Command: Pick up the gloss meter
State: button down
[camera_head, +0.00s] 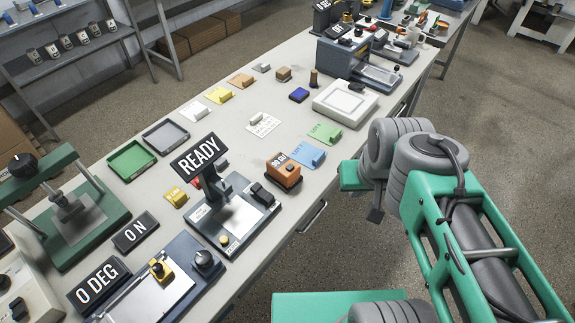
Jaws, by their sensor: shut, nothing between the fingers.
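The gloss meter appears to be the small orange box (284,171) with a dark display reading what looks like "80 GU". It sits on the grey bench, just right of the station with the READY sign. My gripper (376,213) is beyond the bench's front edge, to the right of and apart from the orange box. It is shut and empty, with its dark fingers partly hidden by the green arm parts.
The bench (228,122) runs from lower left to upper right. A READY sign (199,157) stands left of the orange box. Blue (308,155) and green (325,133) cards lie behind it. A white scale (345,102) and green tray (132,160) are farther off.

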aim_at(276, 167)
jog(key=z, duration=1.55)
jog(key=i, duration=1)
jog(key=u, duration=4.7)
jog(key=i, duration=0.5)
jog(key=u, duration=0.05)
